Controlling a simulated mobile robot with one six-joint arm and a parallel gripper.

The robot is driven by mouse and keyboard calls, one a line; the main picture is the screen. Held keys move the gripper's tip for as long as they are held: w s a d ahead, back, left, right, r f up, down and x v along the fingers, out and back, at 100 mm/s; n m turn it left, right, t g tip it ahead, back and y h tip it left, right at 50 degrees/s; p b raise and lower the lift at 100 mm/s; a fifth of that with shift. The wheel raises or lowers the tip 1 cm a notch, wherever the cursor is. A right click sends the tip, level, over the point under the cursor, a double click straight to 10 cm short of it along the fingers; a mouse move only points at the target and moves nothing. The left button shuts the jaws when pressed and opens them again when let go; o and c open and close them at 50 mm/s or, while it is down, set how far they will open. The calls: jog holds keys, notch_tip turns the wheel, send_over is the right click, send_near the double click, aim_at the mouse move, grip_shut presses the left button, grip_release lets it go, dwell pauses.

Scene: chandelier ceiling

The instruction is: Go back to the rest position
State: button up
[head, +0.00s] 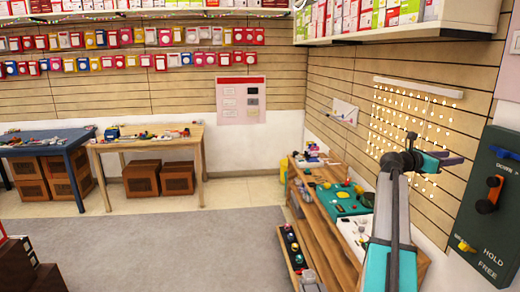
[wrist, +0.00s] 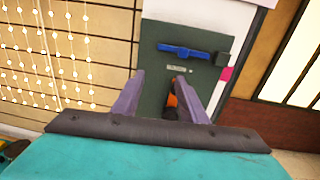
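My gripper (head: 462,158) is raised at the right in the head view, its purple fingers pointing right toward a dark green wall panel (head: 478,222). In the wrist view my gripper (wrist: 159,76) has its two fingers spread apart with nothing held between them. The panel (wrist: 153,75) lies beyond the fingertips there. An orange and black lever (head: 489,195) on the panel stands apart from the gripper in the head view. In the wrist view the orange part (wrist: 172,101) shows behind the gap, partly hidden by the right finger.
A yellow handle (head: 465,246) is low on the panel. A blue bar (wrist: 184,51) is on it in the wrist view. A wooden shelf (head: 322,238) with small items stands below my arm. String lights (head: 415,130) hang on the wall. The grey carpet (head: 190,250) is clear.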

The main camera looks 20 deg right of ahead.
jog(key=w+a+f+n+t+y, duration=0.1)
jog(key=w+a+f+n, duration=0.1)
jog(key=w+a+f, duration=0.5)
jog(key=w+a+f+n+t, duration=0.1)
jog(key=w+a+f+t, duration=0.3)
jog(key=f, duration=0.6)
jog(key=w+a+f+n+g+y, duration=0.1)
jog(key=w+a+f+n, duration=0.1)
jog(key=w+a+f, duration=0.35)
jog(key=w+a+f+y, duration=0.1)
jog(key=a+f+y, duration=0.1)
jog(key=a+f, duration=0.7)
jog(key=a+f+t+y, duration=0.1)
jog(key=a+f, duration=0.4)
jog(key=f, duration=0.7)
jog(key=w+a+f+y, duration=0.1)
jog(key=a+f+y, duration=0.1)
jog(key=a+f, duration=0.75)
jog(key=s+a+f+m+g+y+b, duration=0.1)
jog(key=s+a+f+m+g+y, duration=0.4)
jog(key=s+a+f, duration=1.85)
jog(key=s+a+f+m+g+y, duration=0.1)
jog(key=s+a+m+y, duration=0.4)
jog(key=s+a+m, duration=0.8)
jog(key=s+m+g, duration=0.1)
jog(key=s+m, duration=0.1)
jog(key=m, duration=0.1)
jog(key=shift+f, duration=0.3)
